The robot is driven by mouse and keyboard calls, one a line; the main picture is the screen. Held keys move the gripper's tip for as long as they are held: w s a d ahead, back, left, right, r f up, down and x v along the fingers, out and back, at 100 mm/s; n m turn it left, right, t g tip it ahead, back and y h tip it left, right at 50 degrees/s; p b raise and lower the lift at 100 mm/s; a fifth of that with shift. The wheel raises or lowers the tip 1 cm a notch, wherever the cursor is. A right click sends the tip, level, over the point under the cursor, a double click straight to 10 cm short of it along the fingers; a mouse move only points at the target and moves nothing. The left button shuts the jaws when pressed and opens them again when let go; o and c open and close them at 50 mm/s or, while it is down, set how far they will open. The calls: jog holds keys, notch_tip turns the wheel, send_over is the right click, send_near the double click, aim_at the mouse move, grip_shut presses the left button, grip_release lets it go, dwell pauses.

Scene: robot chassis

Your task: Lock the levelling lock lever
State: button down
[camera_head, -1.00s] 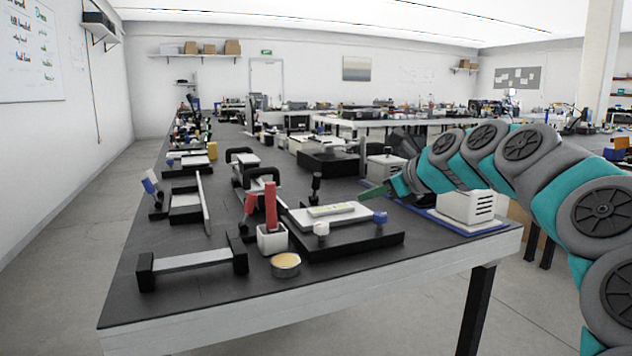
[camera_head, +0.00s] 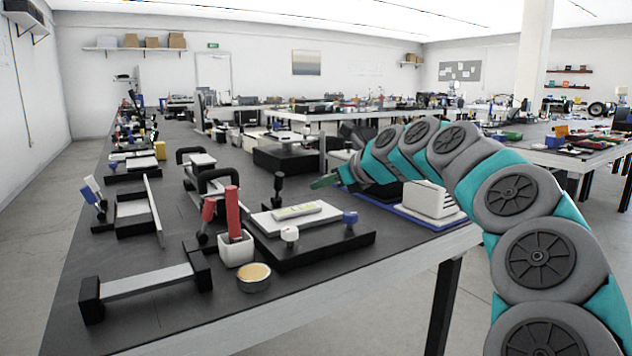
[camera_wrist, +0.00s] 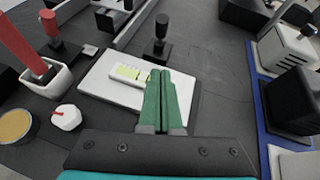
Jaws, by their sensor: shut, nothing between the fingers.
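A levelling platform has a black base (camera_head: 325,245) and a white plate (camera_head: 268,221) carrying a long level with a yellow-green vial (camera_head: 298,212). A black upright lever with a thick knob (camera_head: 278,184) stands at its back edge; it also shows in the wrist view (camera_wrist: 160,32). I cannot tell for sure that this is the levelling lock lever. A white knob (camera_head: 289,236) and a blue knob (camera_head: 350,218) sit at the front. My gripper (camera_head: 314,184) has green fingers, shut and empty, right of the black lever and apart from it. In the wrist view its fingertips (camera_wrist: 160,74) overlap the level.
A red handle (camera_head: 233,208) stands in a white cup (camera_head: 236,249) left of the platform, with a round tin (camera_head: 254,279) in front. A white vented box (camera_head: 428,199) on a blue tray (camera_head: 440,222) stands to the right.

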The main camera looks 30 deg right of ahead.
send_near(281, 186)
jog(key=f, duration=0.1)
jog(key=w+f, duration=0.2)
jog(key=f, duration=0.1)
jog(key=shift+f+p, duration=0.1)
jog(key=shift+p, duration=0.25)
jog(key=shift+w+a+r, duration=0.15)
jog(key=shift+w+r, duration=0.1)
jog(key=shift+w, duration=0.2)
jog(key=shift+w+a+r, duration=0.15)
jog(key=shift+w+r, duration=0.1)
jog(key=shift+w, duration=0.2)
jog(key=shift+w+a+r, duration=0.2)
jog(key=shift+w+a, duration=0.05)
jog(key=shift+w, duration=0.35)
jog(key=shift+s+r, duration=0.1)
jog(key=shift+r, duration=0.05)
